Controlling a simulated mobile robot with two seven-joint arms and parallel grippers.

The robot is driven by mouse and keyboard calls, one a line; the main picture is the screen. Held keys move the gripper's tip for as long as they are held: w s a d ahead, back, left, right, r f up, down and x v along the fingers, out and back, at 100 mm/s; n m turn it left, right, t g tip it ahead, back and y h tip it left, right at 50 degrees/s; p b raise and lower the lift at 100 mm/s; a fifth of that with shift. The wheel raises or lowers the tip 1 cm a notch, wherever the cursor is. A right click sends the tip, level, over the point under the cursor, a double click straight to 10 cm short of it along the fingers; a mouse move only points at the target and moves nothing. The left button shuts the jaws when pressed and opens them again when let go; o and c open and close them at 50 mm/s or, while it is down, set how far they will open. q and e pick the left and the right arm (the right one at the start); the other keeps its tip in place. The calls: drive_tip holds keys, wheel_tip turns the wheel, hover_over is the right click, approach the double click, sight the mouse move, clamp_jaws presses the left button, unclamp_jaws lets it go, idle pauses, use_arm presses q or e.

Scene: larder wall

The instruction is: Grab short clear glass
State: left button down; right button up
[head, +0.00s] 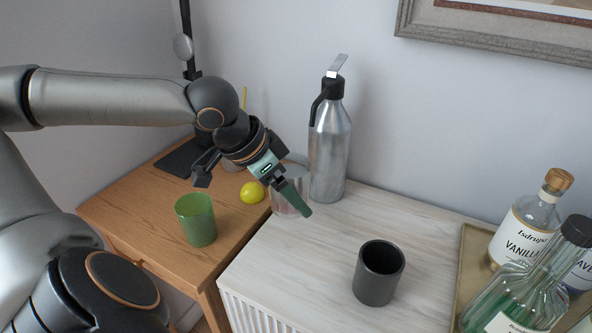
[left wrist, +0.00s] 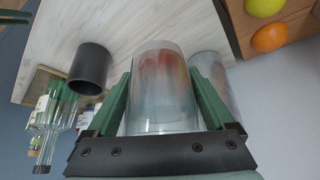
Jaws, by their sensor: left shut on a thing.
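The short clear glass (head: 288,207) is at the left end of the pale wood top, in front of the metal bottle. My left gripper (head: 290,190) is shut on it, with one green finger across its near side in the head view. In the left wrist view the clear glass (left wrist: 162,85) sits between the two green fingers of the gripper (left wrist: 162,100), which press against its sides. I cannot tell whether its base touches the top. My right gripper is not in view.
A metal bottle (head: 329,150) stands close behind the glass. A dark cup (head: 376,283) stands to the right. A green glass (head: 196,222) and a yellow fruit (head: 252,192) are on the brown wood top. A tray (head: 468,262) with bottles is at far right.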

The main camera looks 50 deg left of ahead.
sight(283, 201)
use_arm(q)
drive_tip(key=shift+s+d+r, duration=0.25)
drive_tip(key=shift+s+r, duration=0.05)
drive_tip(key=shift+s, duration=0.3)
drive_tip(key=shift+s+d+r, duration=0.25)
drive_tip(key=shift+s+r, duration=0.1)
drive_tip(key=shift+s, duration=0.3)
drive_tip(key=shift+s+d+r, duration=0.25)
drive_tip(key=shift+s+r, duration=0.05)
drive_tip(key=shift+s, duration=0.3)
